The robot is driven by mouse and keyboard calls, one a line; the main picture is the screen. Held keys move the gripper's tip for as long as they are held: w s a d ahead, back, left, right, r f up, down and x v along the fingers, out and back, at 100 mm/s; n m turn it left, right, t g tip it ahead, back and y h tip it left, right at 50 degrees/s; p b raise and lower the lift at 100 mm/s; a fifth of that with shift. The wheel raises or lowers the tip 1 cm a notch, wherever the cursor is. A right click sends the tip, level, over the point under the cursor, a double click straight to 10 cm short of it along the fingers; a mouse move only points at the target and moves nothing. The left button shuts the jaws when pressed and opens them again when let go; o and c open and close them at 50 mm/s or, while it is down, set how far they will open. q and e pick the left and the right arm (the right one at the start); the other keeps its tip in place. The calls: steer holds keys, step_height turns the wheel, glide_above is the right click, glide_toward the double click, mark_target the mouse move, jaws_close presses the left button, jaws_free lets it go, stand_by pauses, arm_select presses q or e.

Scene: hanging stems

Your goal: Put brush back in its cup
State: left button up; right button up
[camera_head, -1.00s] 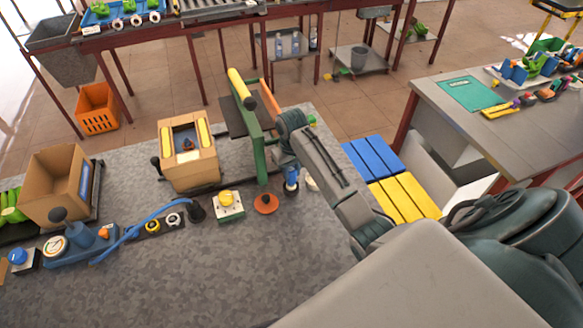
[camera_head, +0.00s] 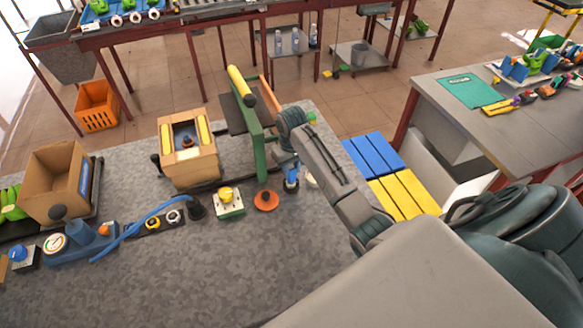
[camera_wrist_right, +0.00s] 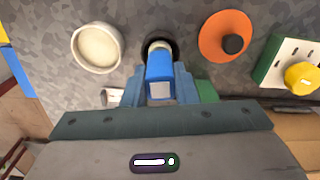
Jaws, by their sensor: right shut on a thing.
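My right gripper (camera_wrist_right: 163,88) is shut on the blue brush (camera_wrist_right: 159,68), seen from above in the right wrist view. A pale ring and a dark round part show at its far end. The brush (camera_head: 291,184) also shows below my right gripper in the head view, close above or touching the grey table; I cannot tell which. A round cream cup (camera_wrist_right: 97,48) stands left of the brush in the wrist view, apart from it. In the head view the cup (camera_head: 312,181) is partly hidden by my arm. My left gripper is not in view.
An orange disc with a dark knob (camera_wrist_right: 225,37) and a box with a yellow knob (camera_wrist_right: 299,76) stand to the right in the wrist view. A green frame (camera_head: 260,150) rises behind the gripper. The table's front middle (camera_head: 200,270) is clear.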

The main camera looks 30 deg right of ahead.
steer(key=shift+f, duration=0.45)
stand_by(0.5)
steer(key=o, duration=1.5)
steer(key=shift+c, duration=0.2)
steer(key=shift+r, duration=0.2)
steer(key=shift+r, duration=1.1)
steer(key=shift+r, duration=0.25)
steer(key=shift+r, duration=2.9)
